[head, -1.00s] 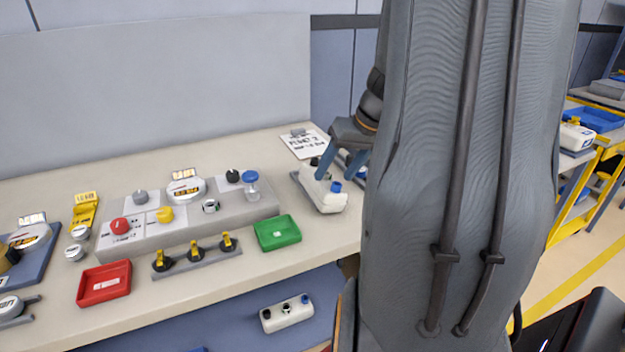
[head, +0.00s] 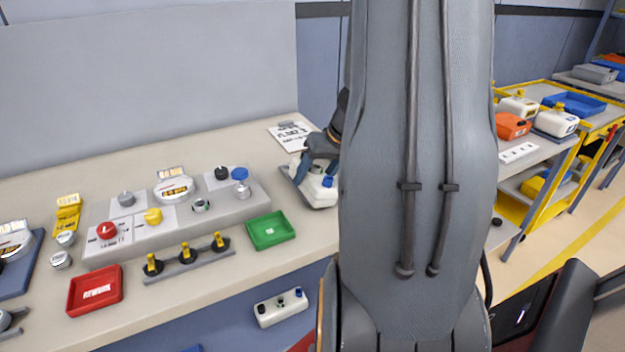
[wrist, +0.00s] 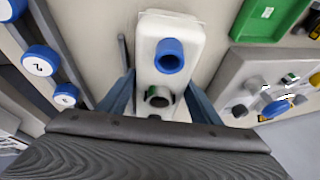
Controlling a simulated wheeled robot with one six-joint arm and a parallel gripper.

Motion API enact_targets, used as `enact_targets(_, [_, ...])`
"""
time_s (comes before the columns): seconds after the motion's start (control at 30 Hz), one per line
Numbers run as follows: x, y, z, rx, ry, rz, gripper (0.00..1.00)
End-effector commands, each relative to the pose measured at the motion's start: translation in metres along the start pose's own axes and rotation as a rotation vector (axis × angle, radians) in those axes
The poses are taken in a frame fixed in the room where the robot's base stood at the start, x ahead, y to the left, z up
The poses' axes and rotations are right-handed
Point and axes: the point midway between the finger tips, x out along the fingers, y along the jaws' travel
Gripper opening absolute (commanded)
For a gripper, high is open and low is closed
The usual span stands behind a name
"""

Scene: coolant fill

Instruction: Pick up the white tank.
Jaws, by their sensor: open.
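The white tank (head: 318,195) stands at the right end of the bench, in a shallow grey holder, with a blue cap on top. The wrist view shows the tank (wrist: 190,28) from above, with the blue cap and a dark round opening nearer my gripper. My gripper (head: 315,168) is open, low over the tank's rear part. In the wrist view its blue fingers (wrist: 160,85) stand on either side of the tank's near end. I cannot tell whether they touch it. The tank's near end is hidden by the gripper body.
A green tray (head: 270,231), a grey control panel (head: 235,207) and a red tray (head: 95,291) lie left of the tank. A sign (head: 290,134) lies behind it. Another white container (head: 281,308) sits below the bench top. Carts with containers, including an orange one (head: 511,126), stand right.

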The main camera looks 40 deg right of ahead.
Motion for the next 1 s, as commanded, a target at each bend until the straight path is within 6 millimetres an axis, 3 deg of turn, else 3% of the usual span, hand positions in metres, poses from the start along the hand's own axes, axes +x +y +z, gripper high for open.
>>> enact_targets(0.23, [0.002,-0.001,-0.001,-0.002,0.0,0.0,0.58])
enact_targets(0.5, [0.001,0.0,-0.001,-0.002,0.001,0.0,0.17])
enact_targets(0.77, [-0.004,-0.002,-0.004,-0.003,0.003,0.0,0.17])
enact_targets(1.0, [-0.039,-0.012,-0.019,-0.006,0.007,0.001,0.17])
